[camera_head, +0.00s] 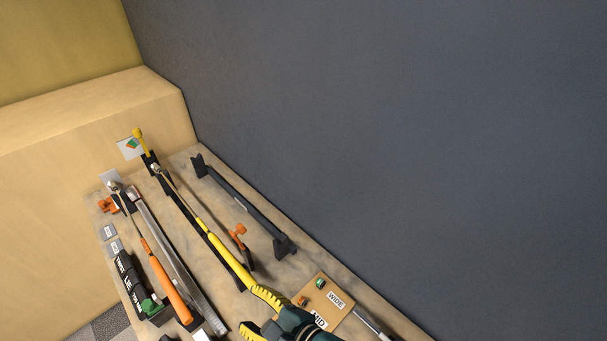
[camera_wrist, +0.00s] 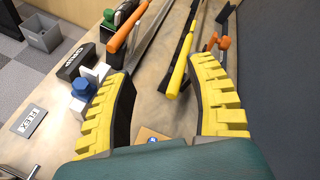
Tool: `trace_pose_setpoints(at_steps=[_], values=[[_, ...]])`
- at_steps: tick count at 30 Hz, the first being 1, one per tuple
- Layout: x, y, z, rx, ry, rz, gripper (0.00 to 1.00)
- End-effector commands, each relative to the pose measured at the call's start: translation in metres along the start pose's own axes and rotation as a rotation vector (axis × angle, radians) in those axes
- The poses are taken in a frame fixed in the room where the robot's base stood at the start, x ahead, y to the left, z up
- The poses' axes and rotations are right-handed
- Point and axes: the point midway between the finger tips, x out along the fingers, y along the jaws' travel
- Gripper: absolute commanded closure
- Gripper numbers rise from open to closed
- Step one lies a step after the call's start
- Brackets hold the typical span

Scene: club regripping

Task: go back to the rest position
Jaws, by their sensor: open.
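My gripper (camera_head: 247,308) is at the bottom of the head view, above the near part of the bench. In the wrist view its two yellow ridged fingers (camera_wrist: 163,70) stand wide apart with nothing held between them. The club with the yellow grip (camera_head: 217,245) lies along a dark support on the bench, and its yellow end (camera_wrist: 179,72) shows beyond and between the fingers. The club with the orange grip (camera_head: 170,280) lies to its left; its grip (camera_wrist: 124,28) is farther off in the wrist view. No rest position is marked in view.
An empty black stand (camera_head: 243,207) lies along the bench's right side by the dark wall (camera_head: 400,120). A board labelled WIDE (camera_head: 325,290) is right of my gripper. A black box (camera_wrist: 85,60), blue piece (camera_wrist: 82,88) and FLEX card (camera_wrist: 31,121) sit left in the wrist view.

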Motion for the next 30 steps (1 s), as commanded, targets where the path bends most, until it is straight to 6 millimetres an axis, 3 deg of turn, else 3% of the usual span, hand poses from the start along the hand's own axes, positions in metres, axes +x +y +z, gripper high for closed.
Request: trace_pose_setpoints(at_steps=[1,3,5,9,13,17,20,21,27,30], values=[[-0.01,-0.037,0.018,-0.175,0.042,-0.085,0.44],[-0.032,-0.086,0.041,-0.447,0.131,-0.218,0.44],[-0.057,-0.124,0.063,-0.681,0.226,-0.332,0.44],[-0.136,-0.189,0.119,-1.212,0.539,-0.57,0.44],[-0.216,-0.213,0.156,-1.626,0.953,-0.675,0.44],[-0.27,-0.213,0.171,-1.918,1.351,-0.6,0.44],[-0.279,-0.216,0.174,-2.116,1.54,-0.458,0.44],[-0.293,-0.234,0.201,-2.103,1.53,-0.471,0.44],[-0.321,-0.27,0.252,-2.091,1.517,-0.476,0.44],[-0.329,-0.282,0.268,-2.087,1.513,-0.477,0.44]])
